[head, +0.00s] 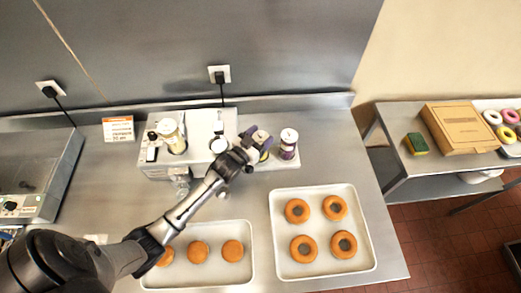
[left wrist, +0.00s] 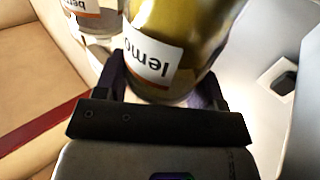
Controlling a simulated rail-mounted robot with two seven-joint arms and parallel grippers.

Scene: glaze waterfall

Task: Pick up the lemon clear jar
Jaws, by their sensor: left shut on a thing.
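The lemon clear jar (left wrist: 180,30) fills the top of the left wrist view, with yellow-green contents and a white label reading "lemo" upside down. My left gripper (head: 259,143) is shut on it, with a dark finger on each side of the jar. In the head view the jar is mostly hidden by the gripper, and only a little yellow (head: 264,156) shows. I cannot tell whether its base touches the surface below. My right gripper is not in view.
A second jar with purple contents (head: 289,145) stands close to the right. The white machine (head: 200,125) with a cream-coloured jar (head: 171,137) is to the left. Two trays of dough rounds and rings, one tray (head: 272,230) at right, lie in front. A price card (head: 118,128) stands at back left.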

